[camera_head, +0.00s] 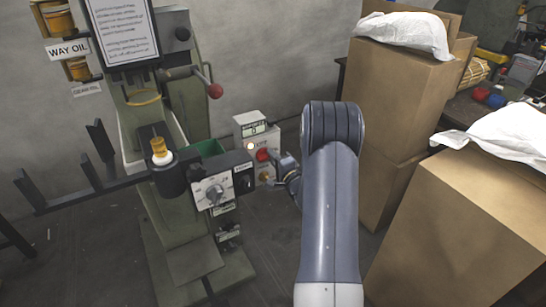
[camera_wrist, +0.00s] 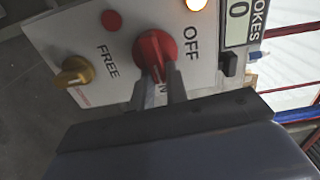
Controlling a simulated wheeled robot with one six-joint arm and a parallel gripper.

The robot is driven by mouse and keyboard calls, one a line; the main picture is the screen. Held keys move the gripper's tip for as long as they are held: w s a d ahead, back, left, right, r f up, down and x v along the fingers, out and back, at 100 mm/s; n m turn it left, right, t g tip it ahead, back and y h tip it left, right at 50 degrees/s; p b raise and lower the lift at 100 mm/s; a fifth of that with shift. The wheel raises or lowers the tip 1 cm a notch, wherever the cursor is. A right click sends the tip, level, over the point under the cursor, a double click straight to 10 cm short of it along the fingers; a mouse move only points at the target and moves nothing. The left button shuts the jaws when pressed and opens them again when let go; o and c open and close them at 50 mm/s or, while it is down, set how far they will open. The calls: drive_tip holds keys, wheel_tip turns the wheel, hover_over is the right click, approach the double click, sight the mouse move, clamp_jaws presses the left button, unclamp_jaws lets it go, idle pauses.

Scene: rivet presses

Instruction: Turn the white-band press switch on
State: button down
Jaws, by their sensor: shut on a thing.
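The press (camera_head: 190,225) is green, with a white ring (camera_head: 163,160) under an amber cap on its head. Its control box (camera_head: 256,134) stands just right of the press head. My gripper (camera_wrist: 158,84) is shut on the knob, one finger on each side. The lamp (camera_wrist: 195,4) glows. In the head view, my gripper (camera_head: 276,170) reaches the box from the right.
A yellow knob (camera_wrist: 73,72) marked FREE and a small red button (camera_wrist: 111,20) are close to my gripper. A stroke counter (camera_wrist: 238,12) reads 0. Cardboard boxes (camera_head: 400,92) stand right of my arm. A red-balled lever (camera_head: 214,90) projects above the control box.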

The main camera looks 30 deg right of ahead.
drive_tip(key=shift+m, duration=0.5)
drive_tip(key=c, duration=1.4)
unclamp_jaws()
drive_tip(key=s, duration=1)
drive_tip(key=shift+s+d, duration=0.2)
drive_tip(key=shift+s, duration=0.2)
drive_tip(key=w, duration=1)
drive_tip(key=shift+w+a, duration=0.15)
drive_tip(key=shift+w, duration=0.25)
